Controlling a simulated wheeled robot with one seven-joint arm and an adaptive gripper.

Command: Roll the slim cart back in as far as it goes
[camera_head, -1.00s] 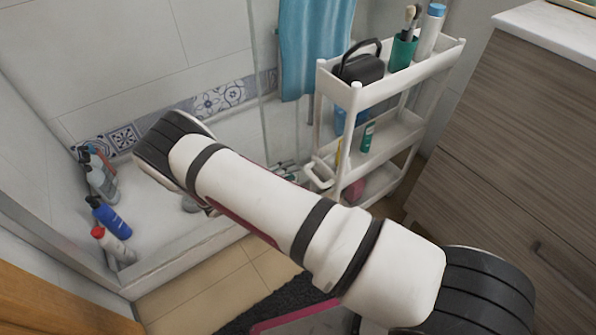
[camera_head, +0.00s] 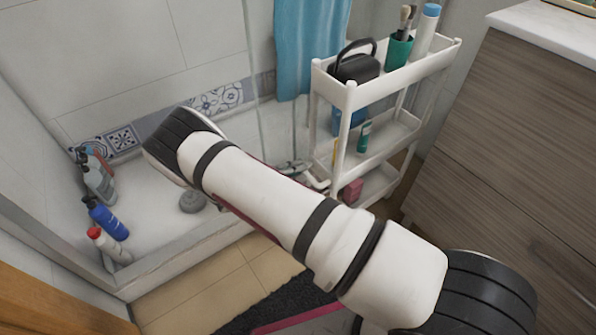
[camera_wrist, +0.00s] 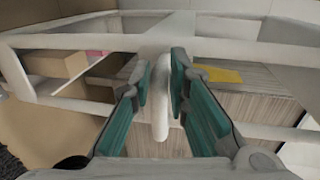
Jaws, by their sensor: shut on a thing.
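The slim white cart (camera_head: 352,97) stands between the shower and the wooden cabinet in the head view. It has several open shelves. Its white handle (camera_wrist: 161,105) is between the two teal-padded fingers of my gripper (camera_wrist: 160,72) in the wrist view, and the gripper is shut on it. In the head view my arm covers most of the gripper and part of the handle. The cart's white frame (camera_wrist: 60,38) spans the wrist view behind the fingers.
The wooden cabinet (camera_head: 510,130) flanks the cart on the right. A blue towel (camera_head: 305,50) hangs behind it. The cart carries a black case (camera_head: 355,68), a green cup (camera_head: 399,52) with brushes and a tall bottle (camera_head: 426,32). Bottles (camera_head: 106,217) stand in the shower at left.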

